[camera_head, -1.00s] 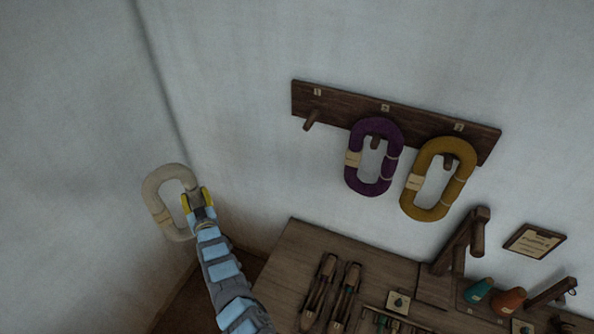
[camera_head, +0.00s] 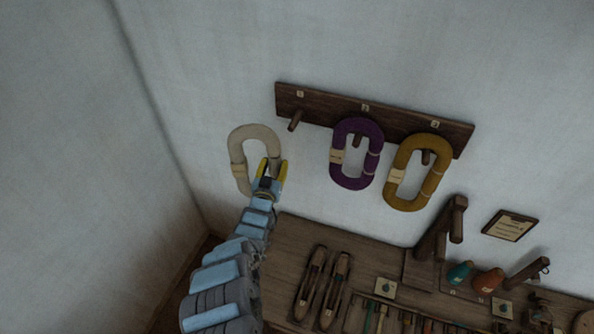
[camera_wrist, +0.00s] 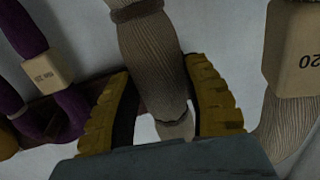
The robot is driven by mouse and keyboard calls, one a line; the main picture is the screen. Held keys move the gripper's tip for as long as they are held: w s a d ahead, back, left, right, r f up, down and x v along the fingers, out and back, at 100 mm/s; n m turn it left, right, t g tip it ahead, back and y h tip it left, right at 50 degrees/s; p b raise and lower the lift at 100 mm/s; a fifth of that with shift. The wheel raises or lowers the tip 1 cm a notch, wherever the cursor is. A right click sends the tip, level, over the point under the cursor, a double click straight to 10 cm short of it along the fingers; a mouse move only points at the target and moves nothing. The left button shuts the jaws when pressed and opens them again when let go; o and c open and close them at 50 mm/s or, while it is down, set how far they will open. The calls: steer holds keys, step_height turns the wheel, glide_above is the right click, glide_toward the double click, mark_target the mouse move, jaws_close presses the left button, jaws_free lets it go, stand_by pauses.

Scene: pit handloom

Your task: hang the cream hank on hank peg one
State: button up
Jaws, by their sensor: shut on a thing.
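The cream hank (camera_head: 240,142) is a pale loop with a paper label, held upright left of the peg rail in the head view. My gripper (camera_head: 271,170) is shut on its lower right side. In the wrist view the yellow-padded fingers (camera_wrist: 165,105) flank a strand of the cream hank (camera_wrist: 152,55). Hank peg one (camera_head: 295,121) is the bare wooden peg under the "1" tag at the rail's left end. The hank is to the left of this peg and a little lower, apart from it in the picture.
A purple hank (camera_head: 340,136) and a mustard hank (camera_head: 400,160) hang on the other pegs of the wooden rail (camera_head: 320,107). Below are a bench (camera_head: 300,240) with shuttles (camera_head: 311,275), a wooden bracket (camera_head: 440,235) and colored cones (camera_head: 488,280). The wall left of the rail is clear.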

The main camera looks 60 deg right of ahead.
steer(key=s+m+g+p, duration=0.15)
steer(key=s+g, duration=0.25)
steer(key=s, duration=0.4)
steer(key=w+d+f+b, duration=0.1)
steer(key=w+d+b, duration=0.1)
steer(key=d+b, duration=0.6)
steer(key=d+m, duration=0.1)
steer(key=d, duration=0.5)
steer(key=shift+d+h+b, duration=0.2)
steer(key=shift+h+b, duration=0.2)
stand_by(0.6)
steer(key=shift+d+f+b, duration=0.2)
steer(key=shift+f+b, duration=0.05)
steer(key=shift+b, duration=0.15)
stand_by(0.5)
steer(key=o, duration=1.3)
steer(key=shift+s, duration=0.15)
steer(key=shift+c, duration=0.2)
steer(key=shift+r, duration=0.1)
